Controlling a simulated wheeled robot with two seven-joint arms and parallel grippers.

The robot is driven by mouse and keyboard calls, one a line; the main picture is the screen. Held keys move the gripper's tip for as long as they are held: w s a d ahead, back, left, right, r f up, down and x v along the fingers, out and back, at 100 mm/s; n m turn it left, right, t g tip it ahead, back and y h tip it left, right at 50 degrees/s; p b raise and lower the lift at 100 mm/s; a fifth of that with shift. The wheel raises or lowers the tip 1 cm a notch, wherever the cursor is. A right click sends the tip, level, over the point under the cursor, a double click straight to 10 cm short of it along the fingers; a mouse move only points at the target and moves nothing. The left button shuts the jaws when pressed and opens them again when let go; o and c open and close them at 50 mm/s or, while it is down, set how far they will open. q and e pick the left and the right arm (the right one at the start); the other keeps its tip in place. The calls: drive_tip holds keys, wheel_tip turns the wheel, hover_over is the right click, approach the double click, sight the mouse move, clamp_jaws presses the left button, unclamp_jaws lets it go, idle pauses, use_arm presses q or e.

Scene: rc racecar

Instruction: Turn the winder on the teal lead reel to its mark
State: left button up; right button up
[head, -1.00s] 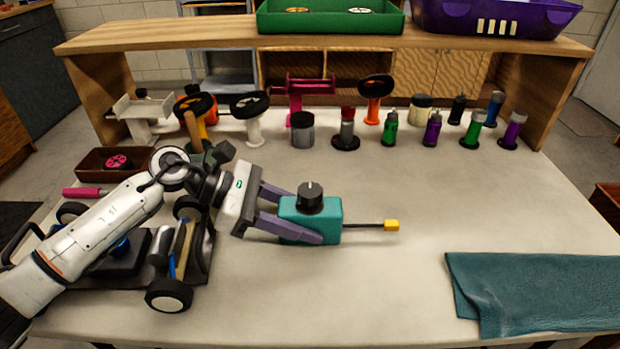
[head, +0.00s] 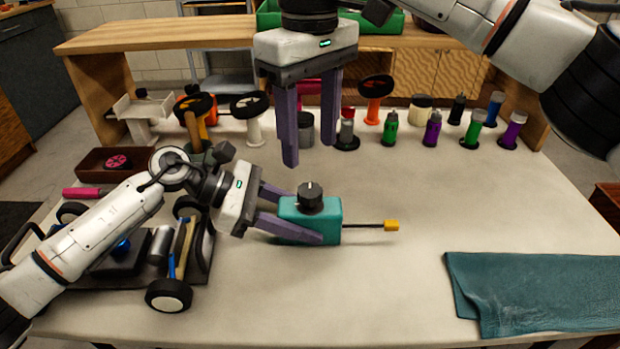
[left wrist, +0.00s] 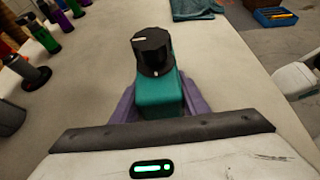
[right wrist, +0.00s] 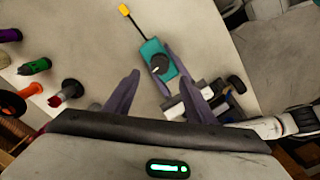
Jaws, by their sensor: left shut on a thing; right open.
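The teal lead reel (head: 331,228) is a small box on the table with a black winder knob (head: 311,198) on top. A dark lead with a yellow end (head: 391,225) sticks out to its right. My left gripper (head: 308,232) is shut on the reel's sides. In the left wrist view the knob (left wrist: 152,52) carries a pale line on top and a small light mark on its lower side. My right gripper (head: 304,160) is open and empty, pointing down above and behind the reel. The right wrist view shows the reel (right wrist: 153,50) ahead of its open fingers (right wrist: 165,95).
A wheeled car chassis (head: 120,265) stands at the left under my left arm. Several bottles and stands line the back, including a purple bottle (head: 433,128) and an orange stand (head: 375,95). A teal cloth (head: 535,285) lies front right.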

sight(310, 190)
wheel_tip(310, 190, down, 8)
drive_tip(key=shift+f, duration=0.25)
drive_tip(key=c, duration=1)
